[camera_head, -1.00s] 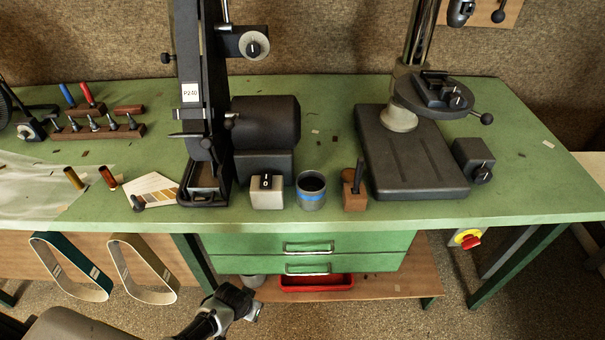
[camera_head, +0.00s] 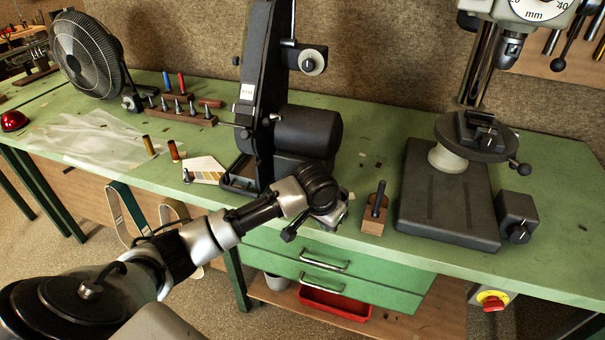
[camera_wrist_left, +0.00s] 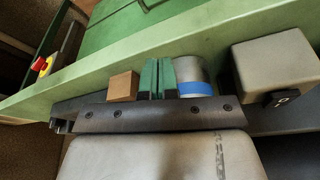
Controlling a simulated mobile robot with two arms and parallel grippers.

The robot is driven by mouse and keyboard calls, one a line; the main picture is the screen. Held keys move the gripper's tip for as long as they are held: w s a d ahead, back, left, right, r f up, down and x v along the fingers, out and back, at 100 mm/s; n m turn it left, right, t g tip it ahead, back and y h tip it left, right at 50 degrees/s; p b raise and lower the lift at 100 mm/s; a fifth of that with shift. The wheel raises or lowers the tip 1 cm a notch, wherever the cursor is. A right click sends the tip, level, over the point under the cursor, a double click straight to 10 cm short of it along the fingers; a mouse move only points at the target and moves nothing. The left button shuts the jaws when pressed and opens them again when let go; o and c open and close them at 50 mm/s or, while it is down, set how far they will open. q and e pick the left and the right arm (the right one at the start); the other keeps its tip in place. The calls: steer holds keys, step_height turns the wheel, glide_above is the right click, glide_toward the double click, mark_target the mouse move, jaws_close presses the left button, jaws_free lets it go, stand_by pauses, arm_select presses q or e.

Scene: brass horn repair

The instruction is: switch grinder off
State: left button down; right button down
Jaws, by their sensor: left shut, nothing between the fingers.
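The grinder (camera_head: 258,110) is a tall black belt machine with a dark motor (camera_head: 308,132) on the green bench. Its grey switch box (camera_wrist_left: 275,62) with a black switch (camera_wrist_left: 281,99) shows at the right of the left wrist view. The switch carries a small white mark; its setting is hard to read. In the head view my left wrist hides the box. My left gripper (camera_wrist_left: 158,72) is shut and empty, its green fingers together, left of the box and apart from it. My right gripper is not in view.
A blue-banded cup (camera_wrist_left: 195,78) stands between the fingers and the box in the picture. A wooden block (camera_head: 373,223) with a dark tool is to the right. The drill press (camera_head: 448,200) stands further right, with a red stop button (camera_head: 493,303) below the bench edge.

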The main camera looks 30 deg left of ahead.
arm_select(q)
steer(key=w+a+r+n, duration=0.2)
steer(key=a+r, duration=0.4)
steer(key=r, duration=0.3)
steer(key=w+a+r+n+y, duration=0.1)
steer(key=w+a+r+n, duration=0.1)
steer(key=a+r, duration=0.4)
step_height(320, 180, up, 3)
steer(key=shift+w+a, duration=0.15)
steer(key=shift+w, duration=0.25)
steer(key=shift+f, duration=0.1)
steer(key=x, duration=0.4)
steer(key=p+x, duration=0.1)
steer(key=x, duration=0.3)
steer(key=s+p+x, duration=0.1)
steer(key=x, duration=0.3)
steer(key=shift+w+a+f, duration=0.1)
steer(key=shift+w+f, duration=0.05)
steer(key=shift+f, duration=0.85)
